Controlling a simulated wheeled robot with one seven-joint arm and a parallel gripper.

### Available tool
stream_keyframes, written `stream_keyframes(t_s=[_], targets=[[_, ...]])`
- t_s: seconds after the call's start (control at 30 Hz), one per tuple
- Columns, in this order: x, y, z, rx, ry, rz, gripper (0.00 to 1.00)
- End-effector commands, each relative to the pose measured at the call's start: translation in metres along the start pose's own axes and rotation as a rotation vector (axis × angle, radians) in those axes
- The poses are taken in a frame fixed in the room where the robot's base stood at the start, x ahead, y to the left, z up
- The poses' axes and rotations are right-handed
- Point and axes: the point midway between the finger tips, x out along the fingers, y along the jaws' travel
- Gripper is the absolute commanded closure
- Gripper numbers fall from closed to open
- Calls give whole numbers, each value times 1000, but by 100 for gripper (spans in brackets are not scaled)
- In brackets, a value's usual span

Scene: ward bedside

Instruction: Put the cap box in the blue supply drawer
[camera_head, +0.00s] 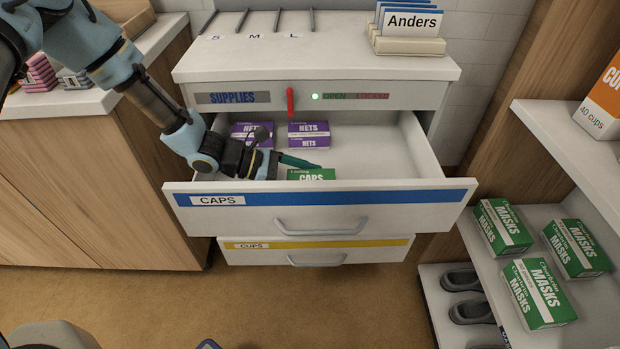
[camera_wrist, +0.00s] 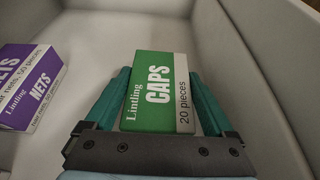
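The cap box (camera_wrist: 160,92), green with a white stripe and "CAPS", is inside the open supply drawer with the blue stripe (camera_head: 420,197), labelled CAPS. In the head view only the top of the cap box (camera_head: 311,174) shows behind the drawer front. My gripper (camera_head: 305,163) reaches into the drawer from the left. In the wrist view my gripper (camera_wrist: 160,80) has one green finger on each side of the cap box. A narrow gap shows beside the right finger, so it looks open around the box. The box's underside is hidden.
Purple NETS boxes (camera_head: 308,134) lie at the back of the drawer; one (camera_wrist: 30,88) is left of my gripper. The drawer's right side is clear. The yellow-striped CUPS drawer (camera_head: 375,245) is below. Green MASKS boxes (camera_head: 538,293) sit on the right shelf.

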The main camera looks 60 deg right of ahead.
Motion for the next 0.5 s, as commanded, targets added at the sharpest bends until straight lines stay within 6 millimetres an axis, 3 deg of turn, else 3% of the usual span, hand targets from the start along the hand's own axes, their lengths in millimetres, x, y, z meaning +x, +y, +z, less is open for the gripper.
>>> stream_keyframes(t_s=[0.1,0.33,0.5], targets=[[0,0,0,0,0,0,0],[-1,0,0,0,0,1,0],[-18,1,-1,-1,1,3,0]])
